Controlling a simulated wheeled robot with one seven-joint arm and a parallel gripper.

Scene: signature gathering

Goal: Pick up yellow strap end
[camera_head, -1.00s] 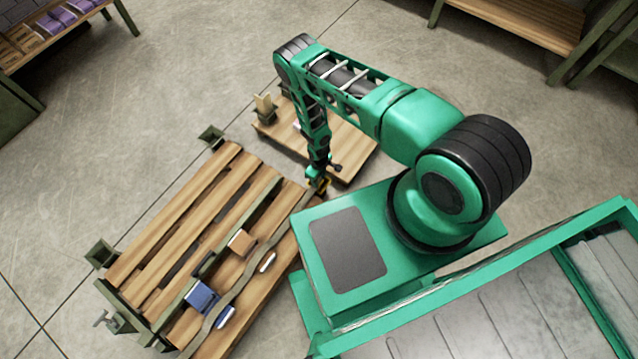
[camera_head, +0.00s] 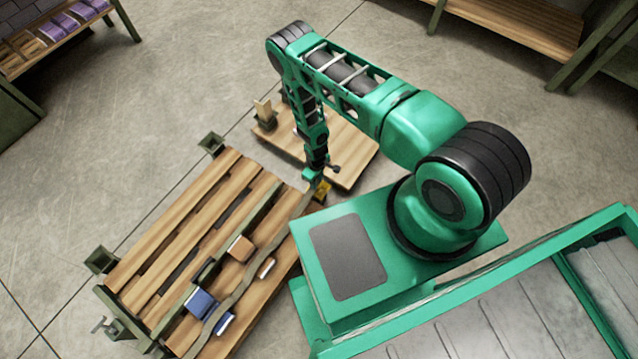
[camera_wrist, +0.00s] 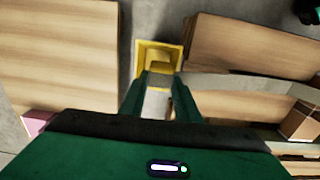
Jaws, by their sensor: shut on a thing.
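The yellow strap end (camera_head: 323,190) is at the pallet's upper right corner, just beside my gripper (camera_head: 313,178). In the wrist view the yellow end (camera_wrist: 158,66) lies between my green fingertips (camera_wrist: 160,82), which are shut on it. A yellow square rim surrounds it there. The grey-brown strap (camera_head: 262,252) runs from this corner down and left across the slatted wooden pallet (camera_head: 165,220). In the wrist view the strap (camera_wrist: 240,86) goes off to the right. The exact contact at the fingertips is small and partly hidden.
On the pallet sit a wooden block (camera_head: 240,248), a blue block (camera_head: 201,303) and a smaller blue-and-white piece (camera_head: 225,323). A low wooden platform (camera_head: 345,155) stands behind my gripper. Green corner brackets (camera_head: 212,142) edge the pallet. Floor on the left is clear.

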